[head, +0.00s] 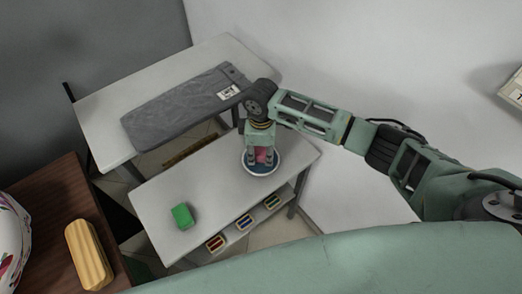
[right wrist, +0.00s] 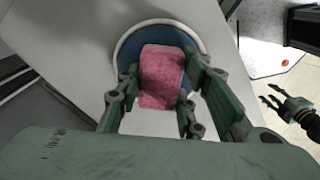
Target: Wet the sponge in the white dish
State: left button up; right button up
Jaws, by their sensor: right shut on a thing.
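My right gripper (head: 262,160) is shut on a pink sponge (head: 264,154), pointing down at the white table. The sponge also shows between the fingers in the right wrist view (right wrist: 162,78). The round white dish (head: 263,173) with a blue inside lies directly below; its blue inside shows behind the sponge in the right wrist view (right wrist: 129,53). I cannot tell whether the sponge touches the dish. My left gripper (right wrist: 268,98) is at the right of the right wrist view, fingers apart and empty, away from the dish.
A green block (head: 182,216) lies on the white table (head: 215,188). Several small coloured boxes (head: 244,221) sit on its lower shelf. A grey folded garment (head: 180,105) lies on the table behind. A yellow ridged block (head: 88,254) is on the brown table (head: 48,208).

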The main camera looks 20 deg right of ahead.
aim_at(261, 151)
jog(key=shift+f, duration=0.35)
jog(key=shift+s+f+p, duration=0.1)
jog(key=shift+p, duration=0.2)
dwell(1.9)
notch_tip(261, 151, up, 7)
jog(key=p, duration=0.7)
jog(key=shift+p, duration=0.4)
dwell(0.4)
